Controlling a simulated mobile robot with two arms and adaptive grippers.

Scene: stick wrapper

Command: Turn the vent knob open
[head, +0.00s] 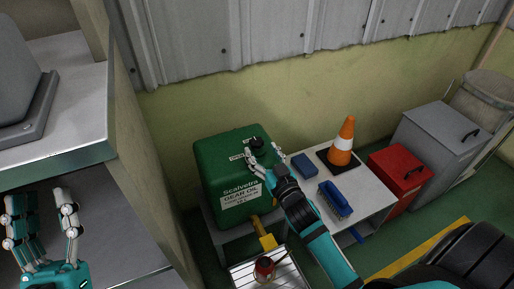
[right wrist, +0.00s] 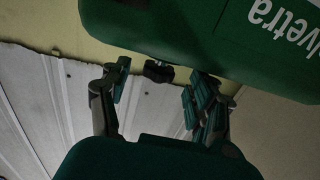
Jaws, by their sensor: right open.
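The green gear oil tank (head: 222,172) stands on a low stand by the wall. The black vent knob (head: 258,143) is on its top. My right gripper (head: 250,158) is at the tank's top, close to the knob. In the right wrist view, the knob (right wrist: 158,71) lies between the spread fingers of my right gripper (right wrist: 162,76), with gaps visible on both sides. The tank (right wrist: 190,30) fills the upper part of that view. My left gripper (head: 38,202) is open and empty at the far left, away from the tank.
A shelf (head: 85,90) stands at left.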

